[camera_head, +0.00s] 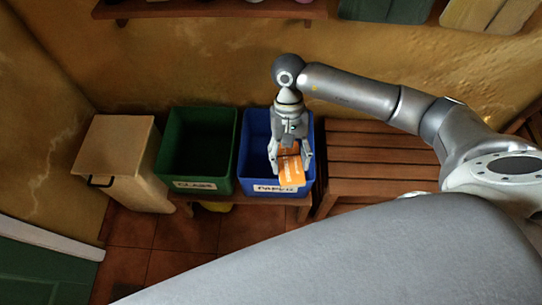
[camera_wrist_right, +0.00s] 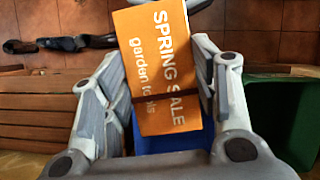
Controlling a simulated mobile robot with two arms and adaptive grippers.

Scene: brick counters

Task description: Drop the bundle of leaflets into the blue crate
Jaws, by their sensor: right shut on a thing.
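The bundle of leaflets (camera_head: 291,168) is orange and hangs in my right gripper (camera_head: 290,160), over the blue crate (camera_head: 255,130). In the right wrist view the bundle (camera_wrist_right: 158,65) reads "SPRING SALE garden tools" and has a dark band around it. The fingers of my right gripper (camera_wrist_right: 155,95) are on both sides of it, shut on it. The blue crate has a "PAPER" label on its front; part of it shows below the bundle in the wrist view (camera_wrist_right: 170,143). I cannot tell how far the bundle is above the crate's floor. My left gripper is not in view.
A green crate (camera_head: 170,150) labelled "GLASS" stands directly left of the blue one. A beige bin (camera_head: 115,145) with a black handle is further left. A slatted wooden bench (camera_head: 370,155) is right of the blue crate. A shelf (camera_head: 210,9) is on the wall above.

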